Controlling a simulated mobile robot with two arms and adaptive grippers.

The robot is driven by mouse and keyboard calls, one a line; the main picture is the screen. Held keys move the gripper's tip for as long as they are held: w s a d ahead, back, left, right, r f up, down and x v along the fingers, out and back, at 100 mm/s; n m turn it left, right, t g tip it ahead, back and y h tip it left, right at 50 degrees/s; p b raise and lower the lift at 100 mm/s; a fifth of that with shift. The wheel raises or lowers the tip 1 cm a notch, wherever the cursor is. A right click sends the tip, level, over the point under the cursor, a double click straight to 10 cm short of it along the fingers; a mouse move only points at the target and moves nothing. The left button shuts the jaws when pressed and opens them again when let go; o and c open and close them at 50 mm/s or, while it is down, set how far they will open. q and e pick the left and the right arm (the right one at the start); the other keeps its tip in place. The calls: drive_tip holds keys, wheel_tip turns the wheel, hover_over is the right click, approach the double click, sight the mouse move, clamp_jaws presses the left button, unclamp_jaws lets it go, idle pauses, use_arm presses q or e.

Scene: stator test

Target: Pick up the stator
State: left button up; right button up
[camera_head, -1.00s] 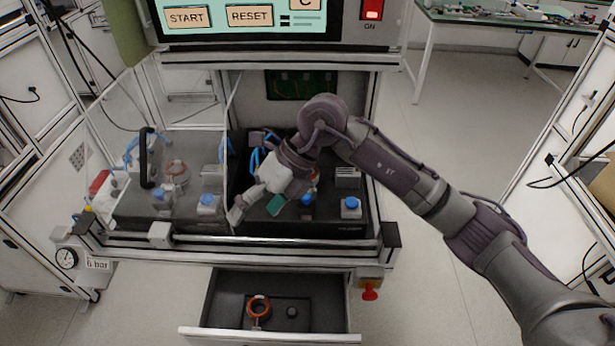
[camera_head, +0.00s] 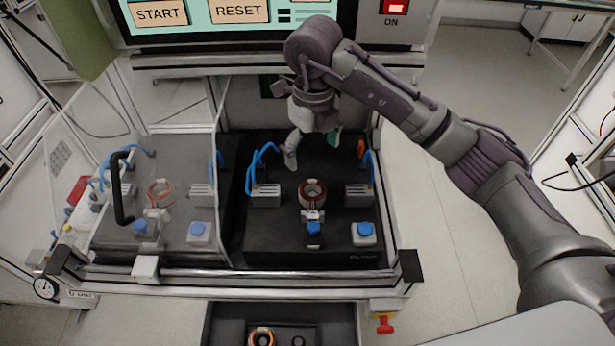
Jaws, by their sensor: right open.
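A stator (camera_head: 312,192), a copper-coloured ring, sits in the fixture of the right-hand test station. A second stator (camera_head: 160,192) sits in the left-hand station, seen through a clear panel. A third stator (camera_head: 261,338) lies in the drawer at the bottom edge, partly cut off. My right gripper (camera_head: 311,152) is open and points downward behind the right-hand station's stator, apart from it as far as I can see. Nothing shows between its fingers. My left gripper is out of view.
Blue hoses and grey blocks (camera_head: 264,196) flank the right station's stator. Blue-topped buttons (camera_head: 364,233) stand in front. The clear panel with a black handle (camera_head: 121,190) covers the left station. The drawer (camera_head: 222,322) is open below. A red knob (camera_head: 384,324) juts out below the front rail.

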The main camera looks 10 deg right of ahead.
drive_tip(key=p, duration=0.2)
hover_over(312, 194)
drive_tip(key=f, duration=0.7)
drive_tip(key=shift+s+f, duration=0.2)
drive_tip(key=shift+s, duration=0.2)
drive_tip(key=shift+w+f, duration=0.1)
drive_tip(key=shift+f, duration=0.25)
wheel_tip(312, 194, down, 2)
drive_tip(key=shift+w+f+p, duration=0.15)
drive_tip(key=shift+f+p, duration=0.05)
drive_tip(key=shift+p, duration=0.9)
wheel_tip(312, 194, down, 2)
drive_tip(key=shift+w+f+p, duration=0.1)
drive_tip(key=shift+f+p, duration=0.1)
drive_tip(key=shift+p, duration=0.1)
drive_tip(key=shift+f, duration=0.35)
drive_tip(key=shift+c, duration=0.5)
drive_tip(key=c, duration=1.4)
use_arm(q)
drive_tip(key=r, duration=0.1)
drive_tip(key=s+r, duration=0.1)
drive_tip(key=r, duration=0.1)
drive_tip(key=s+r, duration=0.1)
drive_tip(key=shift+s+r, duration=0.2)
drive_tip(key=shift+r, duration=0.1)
use_arm(e)
drive_tip(key=shift+w, duration=0.1)
drive_tip(key=shift+c, duration=0.2)
